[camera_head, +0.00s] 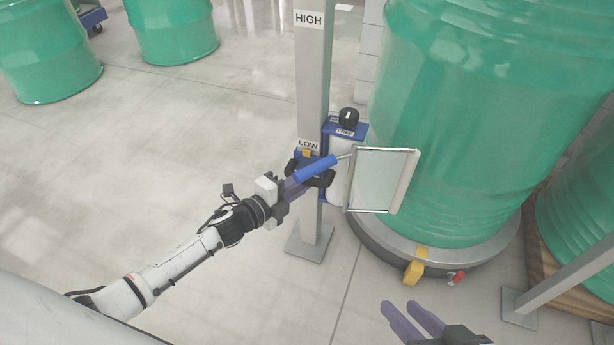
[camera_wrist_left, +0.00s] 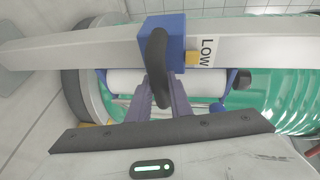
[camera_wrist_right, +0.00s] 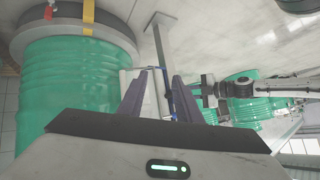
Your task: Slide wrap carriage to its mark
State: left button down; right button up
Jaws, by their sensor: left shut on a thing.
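The wrap carriage (camera_head: 343,135) is a blue block on the grey post (camera_head: 312,80), with a black knob on top, a white film roll (camera_head: 337,185) and a framed film panel (camera_head: 382,180). Its yellow pointer (camera_head: 307,153) sits just below the LOW label (camera_head: 308,144); the HIGH label (camera_head: 309,19) is near the top. My left gripper (camera_wrist_left: 160,84) is shut on the carriage's black handle (camera_wrist_left: 157,50). In the head view its fingers partly hide the handle. My right gripper (camera_head: 402,305) is open and empty at the bottom, apart from the carriage.
A large green drum (camera_head: 460,120) stands on a round turntable (camera_head: 450,258) right of the post. More green drums stand behind left and at right. The floor at left is clear.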

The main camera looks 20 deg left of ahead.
pick_arm(q)
jog(key=shift+s+a+f, duration=0.1)
jog(key=shift+f, duration=0.25)
jog(key=c, duration=1.6)
grip_release()
jog(key=shift+f, duration=0.1)
jog(key=shift+r, duration=0.2)
